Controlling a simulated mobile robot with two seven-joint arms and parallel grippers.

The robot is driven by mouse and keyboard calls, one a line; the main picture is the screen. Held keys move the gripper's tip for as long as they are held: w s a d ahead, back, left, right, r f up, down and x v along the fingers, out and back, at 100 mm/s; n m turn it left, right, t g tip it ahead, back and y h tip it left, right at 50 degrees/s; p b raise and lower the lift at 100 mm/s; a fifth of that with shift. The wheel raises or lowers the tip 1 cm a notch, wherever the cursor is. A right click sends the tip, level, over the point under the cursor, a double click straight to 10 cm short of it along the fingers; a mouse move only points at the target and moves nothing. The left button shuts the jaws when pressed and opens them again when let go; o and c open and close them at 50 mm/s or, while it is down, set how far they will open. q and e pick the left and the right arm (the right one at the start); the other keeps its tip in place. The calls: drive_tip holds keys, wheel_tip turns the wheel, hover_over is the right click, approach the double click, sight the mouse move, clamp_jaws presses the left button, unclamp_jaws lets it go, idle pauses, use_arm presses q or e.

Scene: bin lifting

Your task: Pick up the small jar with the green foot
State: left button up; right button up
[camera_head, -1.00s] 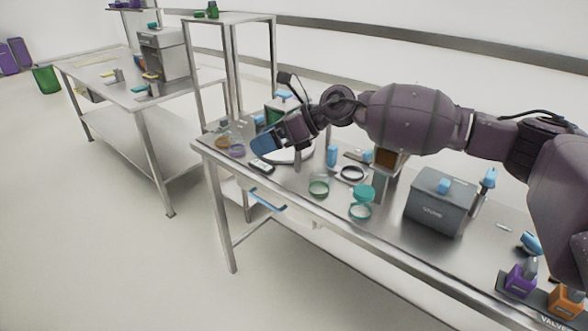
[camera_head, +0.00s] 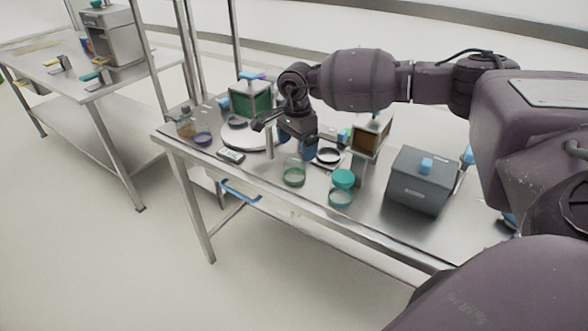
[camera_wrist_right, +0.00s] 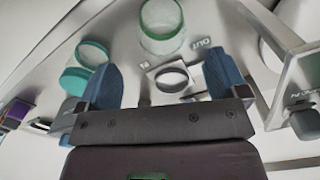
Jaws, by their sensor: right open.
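The small clear jar with the green foot (camera_head: 294,175) stands near the front edge of the metal table. In the right wrist view the jar (camera_wrist_right: 162,28) is at the top centre, beyond the fingertips. My right gripper (camera_head: 302,148) points down just behind and above the jar, without holding it. In the wrist view its two blue fingers are spread wide (camera_wrist_right: 163,75), with a dark ring (camera_wrist_right: 172,79) visible between them. My left gripper is not in view.
A teal-lidded jar (camera_head: 343,178) and a clear teal-rimmed dish (camera_head: 340,198) stand right of the jar. A grey box (camera_head: 420,182) is farther right. A brown-paned box (camera_head: 370,138) stands behind.

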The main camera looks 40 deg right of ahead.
sight(296, 157)
drive_tip(key=shift+w+f, duration=0.1)
drive_tip(key=shift+f, duration=3.8)
drive_tip(key=c, duration=1)
drive_tip(key=shift+r, duration=0.15)
drive_tip(key=shift+c, duration=0.2)
